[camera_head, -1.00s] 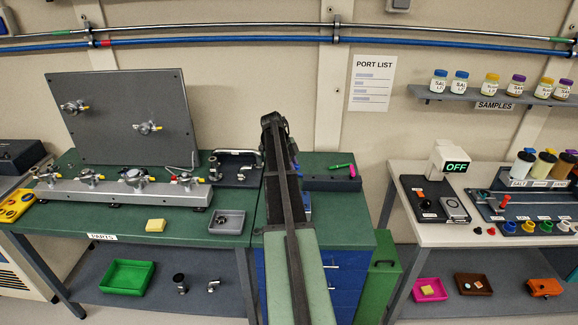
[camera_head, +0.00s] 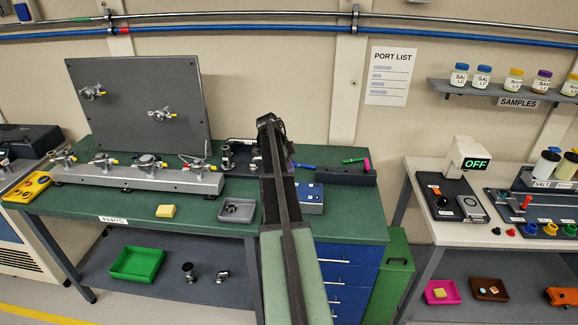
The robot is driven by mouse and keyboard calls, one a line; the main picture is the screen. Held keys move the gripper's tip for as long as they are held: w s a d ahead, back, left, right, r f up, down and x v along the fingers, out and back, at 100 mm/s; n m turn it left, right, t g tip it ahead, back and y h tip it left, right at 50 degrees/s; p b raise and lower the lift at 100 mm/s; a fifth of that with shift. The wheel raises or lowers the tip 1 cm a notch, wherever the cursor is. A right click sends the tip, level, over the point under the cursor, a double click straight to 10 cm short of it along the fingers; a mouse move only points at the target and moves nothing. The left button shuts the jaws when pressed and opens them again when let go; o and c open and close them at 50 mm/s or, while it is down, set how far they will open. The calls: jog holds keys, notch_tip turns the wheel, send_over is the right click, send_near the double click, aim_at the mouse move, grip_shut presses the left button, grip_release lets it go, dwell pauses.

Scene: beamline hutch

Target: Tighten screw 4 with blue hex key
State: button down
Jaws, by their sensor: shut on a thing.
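A thin blue rod (camera_head: 304,166), which looks like part of the blue hex key, shows just right of my arm near the back of the green bench. Its left end is hidden by my arm. My gripper's fingers are hidden behind my dark arm, so its hold does not show. A long grey manifold (camera_head: 205,185) with several metal fittings lies on the bench to the left. A dark upright panel (camera_head: 135,100) behind it carries two more fittings. Screw 4 cannot be told apart at this size.
A dark holder block (camera_head: 345,177) with green and magenta pieces lies right of my arm. A blue box (camera_head: 309,195) stands in front of it. A grey tray (camera_head: 251,213) and yellow block (camera_head: 165,211) lie near the bench front. A white table (camera_head: 425,170) stands right.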

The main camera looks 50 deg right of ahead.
notch_tip(320, 180, down, 3)
jog(key=shift+r+b, duration=0.15)
jog(key=shift+b, duration=0.7)
jog(key=shift+s+a+n+t+h, duration=0.1)
jog(key=shift+n+t+h, duration=0.2)
jog(key=shift+n, duration=0.7)
jog(key=shift+n+h, duration=0.3)
jog(key=shift+n, duration=0.5)
jog(key=shift+n+t, duration=0.3)
jog(key=shift+t, duration=0.1)
jog(key=n, duration=0.2)
jog(key=shift+n+t+h, duration=0.4)
jog(key=shift+n, duration=0.6)
jog(key=shift+t, duration=0.3)
jog(key=n+t, duration=0.1)
jog(key=n, duration=0.3)
jog(key=shift+w, duration=0.25)
